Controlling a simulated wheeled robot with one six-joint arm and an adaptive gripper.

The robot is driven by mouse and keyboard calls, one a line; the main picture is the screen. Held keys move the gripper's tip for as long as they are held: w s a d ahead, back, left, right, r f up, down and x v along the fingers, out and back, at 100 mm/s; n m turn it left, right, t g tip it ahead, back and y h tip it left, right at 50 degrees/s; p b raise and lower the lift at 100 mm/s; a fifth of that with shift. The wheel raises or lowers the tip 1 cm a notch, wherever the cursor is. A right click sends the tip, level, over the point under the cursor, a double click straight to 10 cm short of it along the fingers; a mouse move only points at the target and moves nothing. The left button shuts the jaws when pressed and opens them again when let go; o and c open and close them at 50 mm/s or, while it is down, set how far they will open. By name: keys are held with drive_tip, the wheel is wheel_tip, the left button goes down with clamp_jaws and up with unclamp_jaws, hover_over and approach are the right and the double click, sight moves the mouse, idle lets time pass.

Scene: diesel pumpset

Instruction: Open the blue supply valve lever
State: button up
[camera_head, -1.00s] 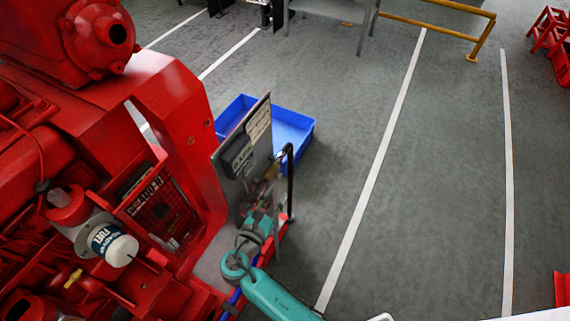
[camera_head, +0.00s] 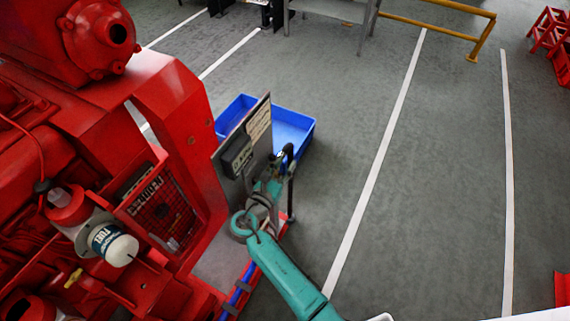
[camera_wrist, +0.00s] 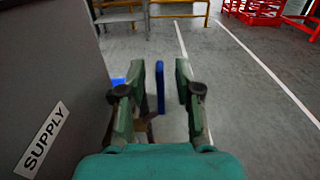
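The blue supply valve lever (camera_wrist: 160,86) stands upright in the wrist view, seen as a narrow blue bar. My gripper (camera_wrist: 166,98) is open, with one green finger on each side of the lever and a visible gap to both. The lever appears between or just beyond the fingertips; the exact depth is unclear. A grey panel with a white SUPPLY label (camera_wrist: 42,138) is close on the left. In the head view my gripper (camera_head: 280,162) is beside the right face of the upright panel (camera_head: 232,178). The lever cannot be made out there.
The red pumpset (camera_head: 170,110) fills the left of the head view. A blue tray (camera_head: 294,132) lies on the floor behind the panel. A dark post (camera_head: 291,190) stands close to my gripper. Open grey floor with white lines lies to the right.

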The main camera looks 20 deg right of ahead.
drive_tip(key=shift+w+d, duration=0.2)
clamp_jaws()
drive_tip(key=shift+w, duration=0.1)
